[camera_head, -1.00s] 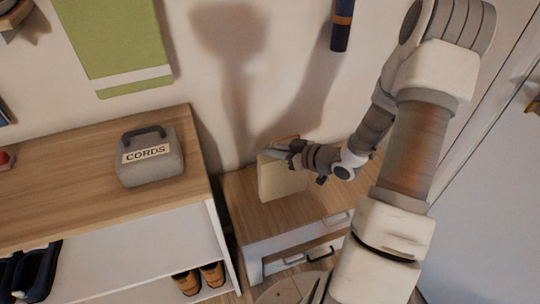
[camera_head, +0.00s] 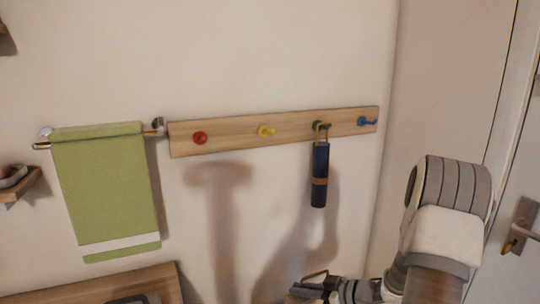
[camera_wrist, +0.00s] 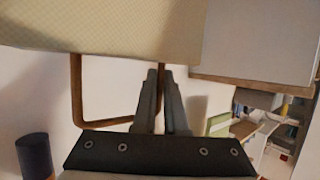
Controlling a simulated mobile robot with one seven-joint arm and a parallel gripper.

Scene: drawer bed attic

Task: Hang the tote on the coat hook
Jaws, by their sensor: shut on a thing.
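The cream tote (camera_wrist: 100,22) fills the upper left of the wrist view, with a brown handle loop (camera_wrist: 76,95). My gripper (camera_wrist: 160,75) is shut on the tote's handle. In the head view my gripper (camera_head: 315,292) is at the bottom edge, below the rail, with the handle loop (camera_head: 314,276) just showing; the tote's body is out of frame there. The wooden hook rail (camera_head: 230,133) on the wall has a red peg (camera_head: 200,138), a yellow peg (camera_head: 266,131), a green peg (camera_head: 320,126) and a blue peg (camera_head: 366,121). The red, yellow and blue pegs are bare.
A dark blue folded umbrella (camera_head: 320,175) hangs from the green peg, above my gripper. A green towel (camera_head: 105,190) hangs on a bar left of the rail. A door handle (camera_head: 518,232) is at the right. The wall below the red and yellow pegs is clear.

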